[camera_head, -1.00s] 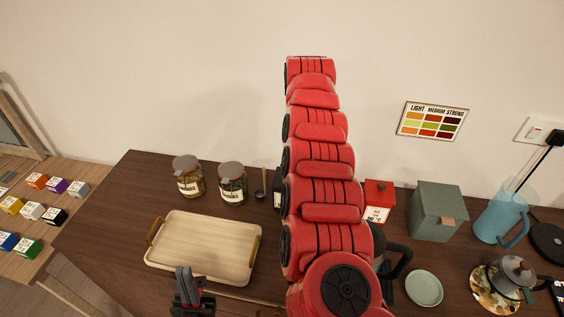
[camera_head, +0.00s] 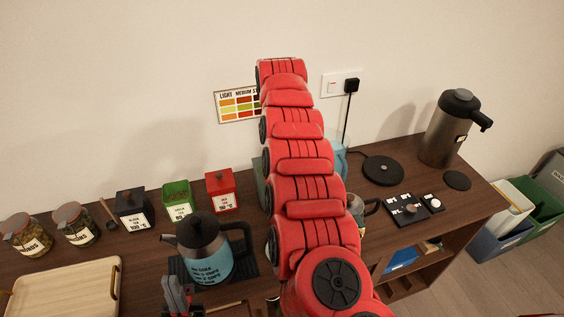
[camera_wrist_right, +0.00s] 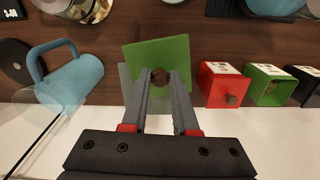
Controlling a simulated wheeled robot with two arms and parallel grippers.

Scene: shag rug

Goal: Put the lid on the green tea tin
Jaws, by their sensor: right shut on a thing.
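The green tea tin (camera_head: 178,205) stands in the row of tins by the wall, between a black and a red tin. In the right wrist view the green tin (camera_wrist_right: 268,88) shows its open top side, to the right of the red tin. My right gripper (camera_wrist_right: 160,80) is shut on the brown knob of a square green lid (camera_wrist_right: 156,50). The lid is held away from the tin, over a grey-green box mostly hidden behind it. My right arm hides this gripper in the head view. My left gripper (camera_head: 177,293) looks shut and empty at the bottom.
The red tin (camera_head: 221,192) and black tin (camera_head: 134,212) flank the green one. A kettle (camera_head: 205,250) stands in front of them. A wooden tray (camera_head: 65,290) and two jars are at left. A blue jug (camera_wrist_right: 72,82) is near the lid.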

